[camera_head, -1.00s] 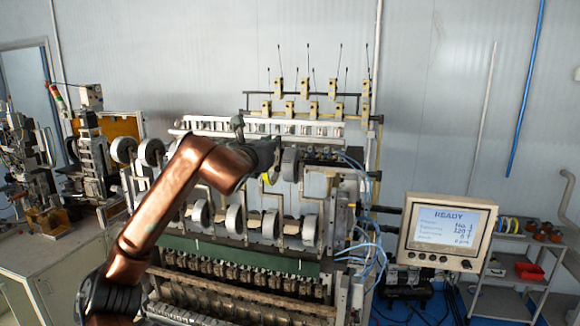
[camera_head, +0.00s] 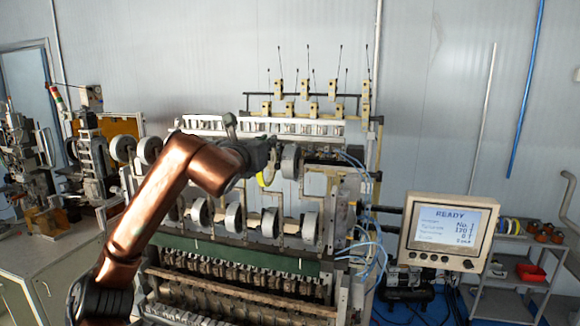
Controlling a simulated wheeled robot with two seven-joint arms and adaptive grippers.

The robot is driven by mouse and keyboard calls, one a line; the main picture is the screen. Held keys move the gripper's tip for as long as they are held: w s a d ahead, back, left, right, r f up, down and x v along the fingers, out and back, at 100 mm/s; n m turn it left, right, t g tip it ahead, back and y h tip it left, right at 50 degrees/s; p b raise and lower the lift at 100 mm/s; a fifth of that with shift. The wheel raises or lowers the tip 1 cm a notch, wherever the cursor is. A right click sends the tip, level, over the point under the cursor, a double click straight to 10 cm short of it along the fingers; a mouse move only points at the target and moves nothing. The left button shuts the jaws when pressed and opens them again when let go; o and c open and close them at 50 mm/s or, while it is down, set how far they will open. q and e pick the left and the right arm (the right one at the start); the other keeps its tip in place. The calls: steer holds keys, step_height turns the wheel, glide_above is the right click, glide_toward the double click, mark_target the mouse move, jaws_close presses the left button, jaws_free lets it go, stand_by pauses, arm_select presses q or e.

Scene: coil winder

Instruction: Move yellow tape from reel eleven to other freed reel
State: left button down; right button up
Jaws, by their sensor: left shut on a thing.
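My left gripper (camera_head: 270,160) is at the upper row of the coil winder, its arm coming in from the left. It is shut on the yellow tape (camera_head: 264,180), which shows as a thin yellow arc just below the gripper. A grey-white reel (camera_head: 291,161) of the upper row is right beside the gripper on the right. Two more upper reels show at the left (camera_head: 149,150). A lower row of reels (camera_head: 270,222) is below the gripper. Reel numbers are too small to read. The arm hides part of the upper row. My right gripper is not in view.
A control screen (camera_head: 446,229) reading READY stands to the right of the machine. Behind it is a grey shelf with rolls and a red bin (camera_head: 530,272). Thin blue hoses (camera_head: 368,240) hang at the machine's right side. Other machines stand at the left.

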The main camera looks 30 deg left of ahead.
arm_select(q)
steer(key=shift+b+v, duration=0.85)
steer(key=shift+v, duration=1.15)
steer(key=b+v, duration=0.2)
steer(key=v, duration=1.1)
steer(key=shift+b, duration=0.35)
steer(key=shift+d, duration=0.15)
